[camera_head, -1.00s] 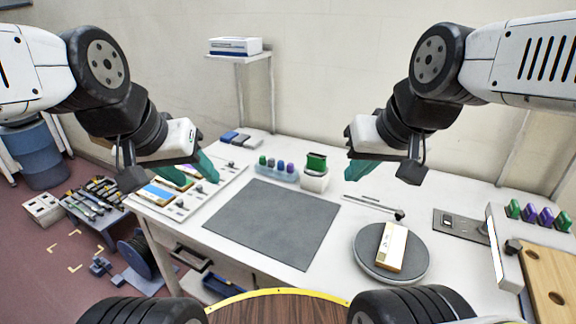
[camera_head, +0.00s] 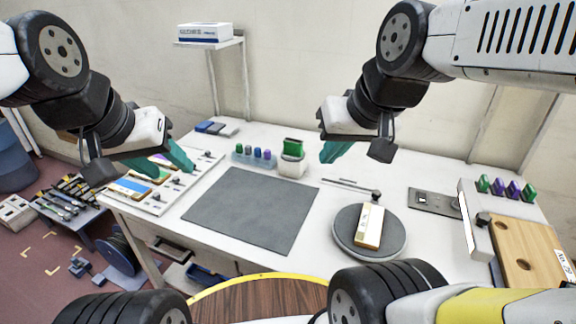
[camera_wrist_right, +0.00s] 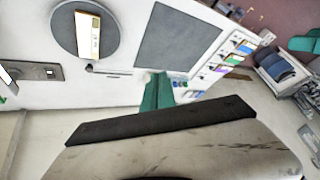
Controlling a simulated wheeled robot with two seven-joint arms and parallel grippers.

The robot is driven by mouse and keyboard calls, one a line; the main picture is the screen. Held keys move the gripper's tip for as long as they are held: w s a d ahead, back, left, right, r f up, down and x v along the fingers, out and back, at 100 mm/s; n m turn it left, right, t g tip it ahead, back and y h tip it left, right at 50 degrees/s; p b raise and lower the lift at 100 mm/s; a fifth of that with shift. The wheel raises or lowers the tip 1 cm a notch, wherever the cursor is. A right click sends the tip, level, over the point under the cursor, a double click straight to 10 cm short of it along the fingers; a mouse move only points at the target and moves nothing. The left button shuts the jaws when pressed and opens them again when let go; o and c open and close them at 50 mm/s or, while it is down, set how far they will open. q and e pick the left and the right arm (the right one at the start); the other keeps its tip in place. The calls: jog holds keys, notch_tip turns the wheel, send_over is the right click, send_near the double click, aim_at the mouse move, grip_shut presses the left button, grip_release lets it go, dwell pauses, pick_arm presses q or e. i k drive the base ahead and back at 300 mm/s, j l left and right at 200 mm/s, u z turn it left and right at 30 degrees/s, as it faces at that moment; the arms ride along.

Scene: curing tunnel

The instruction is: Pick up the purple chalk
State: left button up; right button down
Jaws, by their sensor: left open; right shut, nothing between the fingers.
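Small coloured pieces stand in a pale holder (camera_head: 241,162) at the back of the white table in the head view; a purple one (camera_head: 267,154) is at its right end. Two more purple pieces (camera_head: 499,187) (camera_head: 514,190) stand between green ones on the raised unit at the far right. I cannot tell which is the chalk. My left gripper (camera_head: 168,160), teal-fingered, is open above the tray of coloured strips at the left. My right gripper (camera_head: 331,151) is shut and empty, right of the holder; its teal fingers (camera_wrist_right: 158,93) also show in the right wrist view.
A green-topped block in a white box (camera_head: 292,158) stands beside the holder. A grey mat (camera_head: 250,212) lies bare in the table's middle. A round grey plate (camera_head: 345,237) carries a pale block (camera_head: 369,226). A wooden board (camera_head: 525,252) is at the right.

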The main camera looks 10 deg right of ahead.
aim_at(268, 152)
jog(key=i+j, duration=0.15)
jog(key=j, duration=0.25)
jog(key=i+j, duration=0.1)
jog(key=j, duration=0.3)
jog(key=i+j+z, duration=0.1)
jog(key=j, duration=0.3)
jog(key=i+j, duration=0.25)
